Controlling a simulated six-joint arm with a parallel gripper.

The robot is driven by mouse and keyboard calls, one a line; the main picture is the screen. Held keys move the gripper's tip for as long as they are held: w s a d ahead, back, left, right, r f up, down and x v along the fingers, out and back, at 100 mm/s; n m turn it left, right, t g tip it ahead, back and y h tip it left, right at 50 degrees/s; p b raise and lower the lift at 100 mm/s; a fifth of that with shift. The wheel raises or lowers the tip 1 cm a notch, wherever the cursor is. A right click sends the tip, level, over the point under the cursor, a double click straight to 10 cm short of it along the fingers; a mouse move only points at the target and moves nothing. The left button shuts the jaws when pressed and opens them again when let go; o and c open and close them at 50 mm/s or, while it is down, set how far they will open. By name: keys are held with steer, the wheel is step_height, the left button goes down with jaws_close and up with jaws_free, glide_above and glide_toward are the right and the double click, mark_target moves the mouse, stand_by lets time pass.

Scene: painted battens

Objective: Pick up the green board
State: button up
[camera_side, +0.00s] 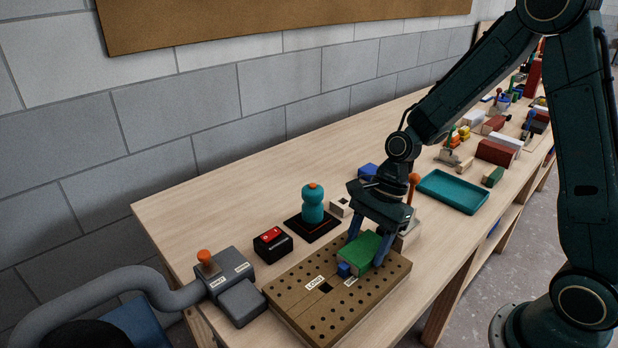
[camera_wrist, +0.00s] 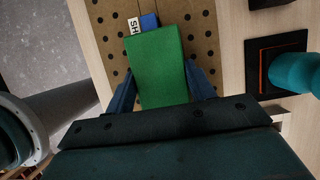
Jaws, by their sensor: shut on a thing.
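The green board (camera_side: 363,250) is a short, thick rectangular block over the right part of the brown perforated panel. It also shows large in the wrist view (camera_wrist: 157,62). My gripper (camera_side: 368,247) points down with its two blue fingers on either side of the board, shut on it. In the wrist view my gripper (camera_wrist: 160,85) has a finger along each long side of the board. Whether the board touches the panel or is slightly raised cannot be told. A small blue block (camera_side: 343,269) is close to the board's near end.
The perforated panel (camera_side: 312,311) has labels and a dark square hole. A teal bottle-like thing (camera_side: 312,204) on a black mat, a red-and-black box (camera_side: 272,243) and a grey machine (camera_side: 232,284) stand left. A teal tray (camera_side: 452,191) lies behind right. Bare table lies at back left.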

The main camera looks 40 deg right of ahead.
mark_target(366, 244)
step_height(366, 244, up, 20)
steer(key=shift+r, duration=0.15)
stand_by(0.5)
steer(key=shift+w, duration=0.1)
stand_by(0.5)
